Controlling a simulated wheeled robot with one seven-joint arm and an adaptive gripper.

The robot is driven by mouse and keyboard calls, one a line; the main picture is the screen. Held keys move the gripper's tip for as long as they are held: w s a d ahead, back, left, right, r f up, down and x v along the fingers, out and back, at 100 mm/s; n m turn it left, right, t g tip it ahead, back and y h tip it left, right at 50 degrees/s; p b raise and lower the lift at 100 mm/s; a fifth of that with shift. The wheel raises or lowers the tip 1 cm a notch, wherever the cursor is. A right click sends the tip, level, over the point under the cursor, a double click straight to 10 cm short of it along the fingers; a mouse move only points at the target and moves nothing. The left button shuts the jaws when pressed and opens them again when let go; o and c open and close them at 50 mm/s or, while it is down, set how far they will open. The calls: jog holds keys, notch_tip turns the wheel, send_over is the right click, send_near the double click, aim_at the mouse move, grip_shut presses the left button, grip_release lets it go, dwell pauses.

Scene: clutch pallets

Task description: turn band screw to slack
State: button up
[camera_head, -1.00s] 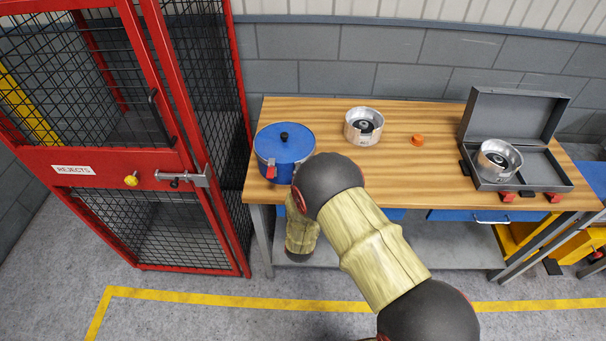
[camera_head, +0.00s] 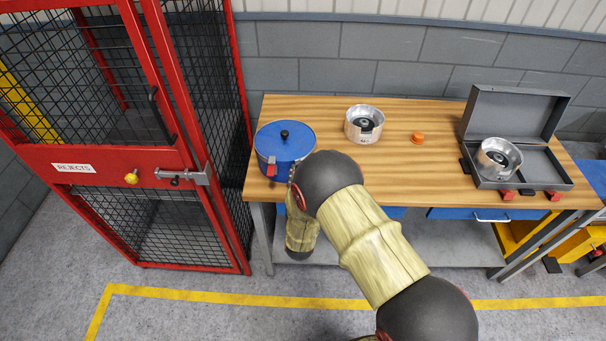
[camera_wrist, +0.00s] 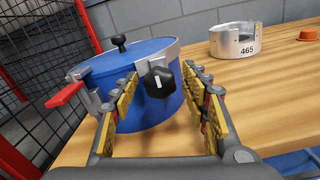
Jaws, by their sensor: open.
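A blue drum (camera_head: 284,150) with a blue lid and black top knob stands at the left end of the wooden bench. In the wrist view the drum (camera_wrist: 130,100) has a metal band round its rim, with a red lever (camera_wrist: 66,96) at the left. A black band screw knob (camera_wrist: 159,82) with a white mark sits on the band, facing me. My gripper (camera_wrist: 164,96) is open, its yellow-padded fingers to the left and right of the knob. The knob shows between them, and I cannot tell whether they touch it. In the head view my arm hides the gripper.
A metal ring part marked 465 (camera_wrist: 235,42) stands right of the drum, with an orange cap (camera_head: 417,138) beyond it. An open grey case (camera_head: 480,183) holding another metal part is at the right. A red mesh cage (camera_head: 215,190) stands close left of the bench.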

jog(key=s, duration=1.2)
jog(key=shift+a, duration=0.2)
